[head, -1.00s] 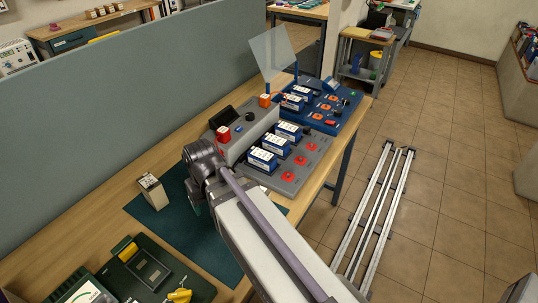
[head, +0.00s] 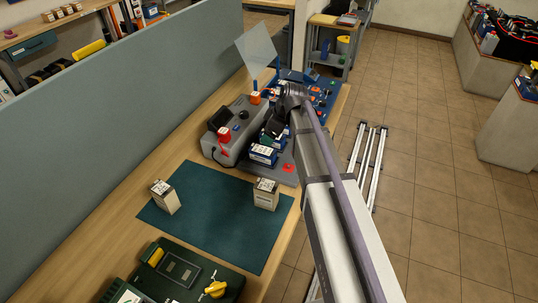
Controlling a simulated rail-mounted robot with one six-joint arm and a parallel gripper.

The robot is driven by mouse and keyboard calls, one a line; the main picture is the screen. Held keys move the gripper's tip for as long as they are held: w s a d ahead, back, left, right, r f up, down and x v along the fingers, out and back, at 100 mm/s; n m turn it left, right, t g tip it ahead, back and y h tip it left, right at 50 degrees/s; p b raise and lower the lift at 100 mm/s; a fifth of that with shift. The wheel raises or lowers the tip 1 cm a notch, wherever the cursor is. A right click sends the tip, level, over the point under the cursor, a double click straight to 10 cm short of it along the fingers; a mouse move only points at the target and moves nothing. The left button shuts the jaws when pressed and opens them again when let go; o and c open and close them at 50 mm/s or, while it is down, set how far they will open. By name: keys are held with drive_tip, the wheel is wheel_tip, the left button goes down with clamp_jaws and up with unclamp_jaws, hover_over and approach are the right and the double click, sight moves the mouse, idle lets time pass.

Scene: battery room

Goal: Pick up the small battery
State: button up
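Two small beige box-shaped batteries stand upright on the dark green mat (head: 215,215). One battery (head: 165,197) is at the mat's left and the other (head: 266,195) at its right; both have pale tops with dark markings. Larger blue-and-white batteries (head: 263,155) sit on the grey station behind the mat, partly covered by my arm. My gripper (head: 273,132) is over this grey station, beyond the mat and apart from both beige batteries. It is small and dark here, and I cannot tell whether its fingers are open or hold anything.
A green tester with a yellow knob (head: 216,289) stands in front of the mat. The grey station (head: 222,150) has a red block; a blue station (head: 320,82) and a clear upright panel (head: 257,52) are behind. A grey partition (head: 100,120) borders the bench's left.

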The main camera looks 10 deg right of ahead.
sight(263, 150)
drive_tip(key=b+x, duration=0.5)
drive_tip(key=x, duration=0.1)
drive_tip(key=shift+r, duration=0.1)
drive_tip(key=b+x, duration=0.5)
drive_tip(key=shift+d+f, duration=0.25)
drive_tip(key=shift+d, duration=0.1)
drive_tip(key=shift+r, duration=0.25)
drive_tip(key=c, duration=1.4)
